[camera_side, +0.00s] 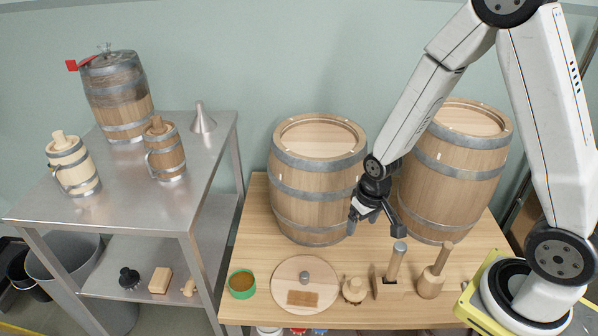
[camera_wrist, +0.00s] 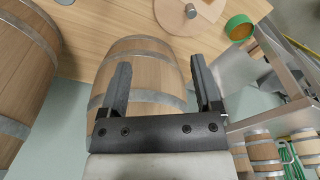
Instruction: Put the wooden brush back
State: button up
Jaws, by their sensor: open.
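My gripper (camera_side: 376,221) is open and empty, held above the wooden table in front of the two barrels. In the wrist view its fingers (camera_wrist: 161,63) are spread apart with a barrel beyond them. I cannot tell for sure which thing is the wooden brush. A small round wooden piece with a knob (camera_side: 354,290) stands at the table's front, below my gripper. A pale wooden block (camera_side: 160,281) lies on the steel rack's lower shelf. Both are too small to make out bristles.
The left barrel (camera_side: 318,185) and right barrel (camera_side: 455,170) stand behind the table's front row. That row has a green tub (camera_side: 241,284), a round board (camera_side: 283,276) and two handled wooden tools (camera_side: 392,278). The steel rack (camera_side: 205,165) holds mugs and a keg.

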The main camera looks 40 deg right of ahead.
jog(key=s+a+r+n+t, duration=0.1)
jog(key=s+r, duration=0.3)
jog(key=r, duration=0.5)
jog(key=shift+s+a+r+n, duration=0.4)
jog(key=shift+a+n, duration=0.15)
jog(key=shift+n, duration=0.05)
